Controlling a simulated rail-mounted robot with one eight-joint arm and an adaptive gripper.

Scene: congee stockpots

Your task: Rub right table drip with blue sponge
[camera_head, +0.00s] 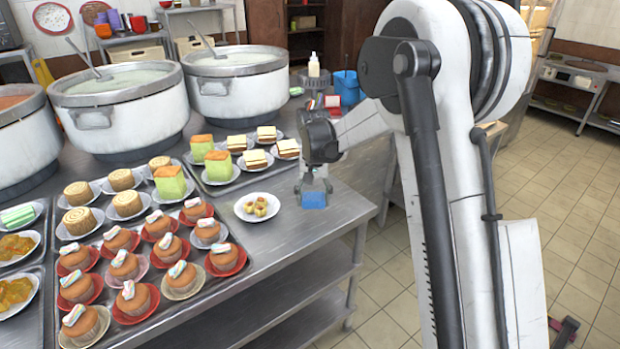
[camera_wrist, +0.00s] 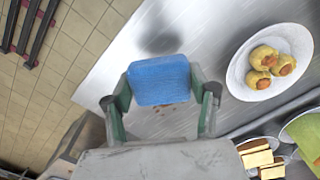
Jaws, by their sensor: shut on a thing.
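My gripper (camera_head: 313,186) is shut on the blue sponge (camera_head: 314,201) over the right end of the steel table (camera_head: 268,237). In the wrist view the sponge (camera_wrist: 160,80) sits between the two fingers of my gripper (camera_wrist: 160,95). Whether the sponge touches the tabletop I cannot tell. Small faint brown specks (camera_wrist: 164,110) show on the steel just beside the sponge in the wrist view; they look like the drip, partly hidden by the sponge and fingers. The head view does not show them clearly.
A white plate with small pastries (camera_head: 257,207) lies just left of the sponge. Trays of cupcakes (camera_head: 128,266) and cakes fill the table further left. Large stockpots (camera_head: 238,88) stand behind. A blue container (camera_head: 346,86) stands at the back. The table's right edge is close.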

